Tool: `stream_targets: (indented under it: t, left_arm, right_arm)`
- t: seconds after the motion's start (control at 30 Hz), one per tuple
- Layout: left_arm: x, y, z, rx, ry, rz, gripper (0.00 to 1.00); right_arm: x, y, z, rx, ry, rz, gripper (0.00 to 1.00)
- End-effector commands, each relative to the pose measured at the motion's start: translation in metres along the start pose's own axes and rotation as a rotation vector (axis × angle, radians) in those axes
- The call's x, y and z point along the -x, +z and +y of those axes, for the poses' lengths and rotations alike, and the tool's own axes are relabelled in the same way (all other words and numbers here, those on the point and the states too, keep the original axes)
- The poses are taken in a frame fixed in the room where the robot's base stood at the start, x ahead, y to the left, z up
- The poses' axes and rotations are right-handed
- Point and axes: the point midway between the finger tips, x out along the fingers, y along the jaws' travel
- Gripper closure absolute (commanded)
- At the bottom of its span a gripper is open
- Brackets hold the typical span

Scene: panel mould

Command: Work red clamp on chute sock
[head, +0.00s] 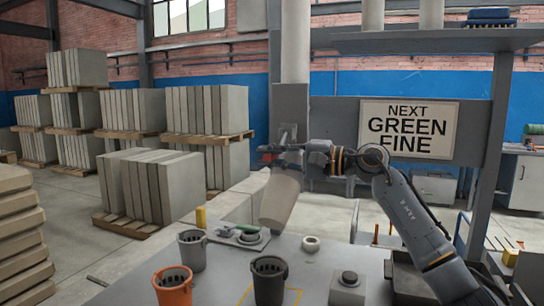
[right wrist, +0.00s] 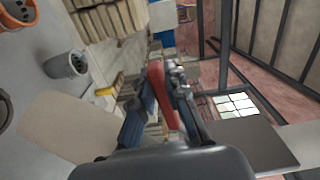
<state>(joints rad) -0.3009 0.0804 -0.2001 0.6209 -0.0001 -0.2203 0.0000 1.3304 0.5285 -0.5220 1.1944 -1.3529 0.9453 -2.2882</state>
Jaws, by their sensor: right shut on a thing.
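The chute sock (head: 280,200) is a beige tube hanging slightly tilted below the grey chute fitting, above the work table. It also shows in the right wrist view (right wrist: 78,125) as a pale sheet-like shape. My right gripper (head: 277,156) is at the top of the sock, its arm reaching in from the right. It is shut on the red clamp lever (right wrist: 160,94), which lies between its fingers. A small red part of the clamp (head: 267,157) shows in the head view; the rest is hidden by the gripper. My left gripper is not in view.
An orange bucket (head: 173,293), a grey bucket (head: 192,254) and a dark bucket (head: 269,288) stand on the table (head: 222,277). A white ring (head: 311,243) and a grey button box (head: 347,291) are to the right. A sign (head: 408,129) reads "NEXT GREEN FINE".

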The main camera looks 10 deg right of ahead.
Motion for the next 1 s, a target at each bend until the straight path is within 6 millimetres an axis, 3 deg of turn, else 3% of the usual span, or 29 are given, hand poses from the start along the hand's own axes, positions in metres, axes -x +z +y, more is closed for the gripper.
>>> stream_targets:
  t: [0.53,0.57,0.67,1.0]
  left_arm:
    - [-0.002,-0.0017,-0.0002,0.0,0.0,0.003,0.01]
    - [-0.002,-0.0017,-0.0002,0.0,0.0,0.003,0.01]
    - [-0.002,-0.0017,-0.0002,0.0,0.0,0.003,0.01]
    - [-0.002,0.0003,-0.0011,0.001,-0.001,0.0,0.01]
  right_arm:
    - [-0.0023,-0.0016,0.0051,0.025,0.005,-0.002,1.0]
    - [-0.0023,-0.0016,0.0051,0.025,0.005,-0.002,0.8]
    - [-0.0022,-0.0016,0.0049,0.024,0.005,-0.002,0.62]
    - [0.0015,-0.0024,0.0032,0.022,0.001,0.0,0.62]
